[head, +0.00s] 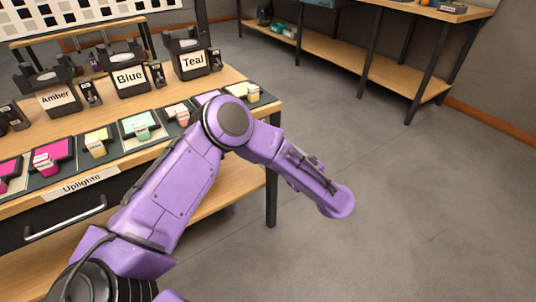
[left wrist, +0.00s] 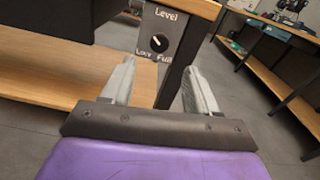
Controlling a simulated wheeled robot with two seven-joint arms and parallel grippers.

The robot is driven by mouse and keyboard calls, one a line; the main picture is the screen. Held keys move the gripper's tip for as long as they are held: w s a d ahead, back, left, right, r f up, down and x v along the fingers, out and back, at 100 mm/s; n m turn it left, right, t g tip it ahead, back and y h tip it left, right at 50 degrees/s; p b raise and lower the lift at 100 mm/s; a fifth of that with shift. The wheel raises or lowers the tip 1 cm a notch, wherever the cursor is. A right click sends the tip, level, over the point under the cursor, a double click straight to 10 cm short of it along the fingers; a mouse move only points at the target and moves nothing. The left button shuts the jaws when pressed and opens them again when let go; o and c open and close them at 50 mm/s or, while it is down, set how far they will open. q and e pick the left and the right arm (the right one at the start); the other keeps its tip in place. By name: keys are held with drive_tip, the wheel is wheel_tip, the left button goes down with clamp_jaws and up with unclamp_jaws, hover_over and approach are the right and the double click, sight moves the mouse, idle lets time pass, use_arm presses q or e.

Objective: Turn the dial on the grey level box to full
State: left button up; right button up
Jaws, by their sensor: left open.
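The grey level box (left wrist: 171,30) shows in the left wrist view, under the wooden tabletop edge next to a dark table leg. It is lettered Level at the top, Low at lower left and Full at lower right. Its black round dial (left wrist: 159,43) has a small pale mark that seems to point to the upper left. My left gripper (left wrist: 160,78) is open and empty, its two grey fingers apart, short of the box, with the dial between them in the picture. In the head view my purple left arm reaches past the bench; its fingers and the level box cannot be seen there.
The bench (head: 225,75) carries several coloured fader panels and lamps labelled Amber (head: 60,99), Blue (head: 130,78) and Teal (head: 193,61). A drawer handle (head: 65,218) sticks out in front. A shelf bench (head: 340,59) stands behind. The floor at right is clear.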

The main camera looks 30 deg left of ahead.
use_arm(q)
drive_tip(key=x, duration=1)
drive_tip(key=shift+a+r, duration=0.1)
drive_tip(key=shift+r, duration=0.05)
drive_tip(key=c, duration=1)
